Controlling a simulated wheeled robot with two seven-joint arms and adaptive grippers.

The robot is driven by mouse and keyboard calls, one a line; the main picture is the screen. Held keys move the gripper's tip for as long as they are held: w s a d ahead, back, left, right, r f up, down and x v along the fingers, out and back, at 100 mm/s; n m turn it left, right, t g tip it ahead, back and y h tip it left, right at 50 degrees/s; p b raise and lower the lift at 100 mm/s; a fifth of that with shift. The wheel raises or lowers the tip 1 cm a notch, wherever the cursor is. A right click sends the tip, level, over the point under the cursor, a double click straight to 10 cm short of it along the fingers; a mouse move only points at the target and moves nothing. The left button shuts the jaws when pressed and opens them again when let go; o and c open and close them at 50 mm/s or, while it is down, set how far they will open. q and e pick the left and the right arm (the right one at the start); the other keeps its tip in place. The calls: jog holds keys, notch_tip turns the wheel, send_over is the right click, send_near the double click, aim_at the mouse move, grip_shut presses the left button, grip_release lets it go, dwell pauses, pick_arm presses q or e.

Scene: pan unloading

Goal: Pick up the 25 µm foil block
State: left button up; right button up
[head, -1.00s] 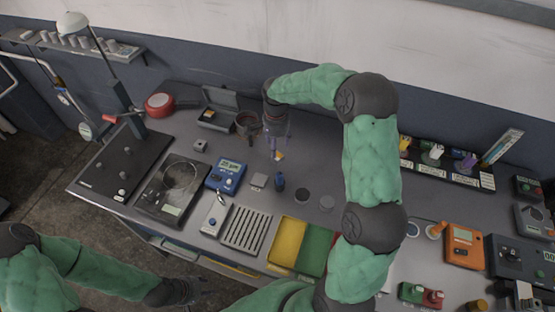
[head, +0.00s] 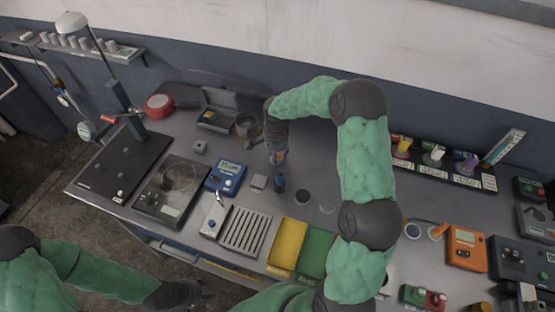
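A small orange and pale block (head: 279,155) shows at the fingertips of my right gripper (head: 278,160), near the middle of the bench. It is mostly covered by the gripper, and any 25 µm marking is too small to read. My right gripper points down at the block. Its fingers look close around the block, but I cannot tell whether they are shut on it. My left gripper (head: 185,293) hangs low at the bottom left, in front of the bench and away from the block. Its fingers are dark and unclear.
A ring-shaped holder (head: 248,126) and an open case (head: 217,116) stand behind. Yellow (head: 287,245) and green trays lie in front.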

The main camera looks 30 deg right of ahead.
grip_shut()
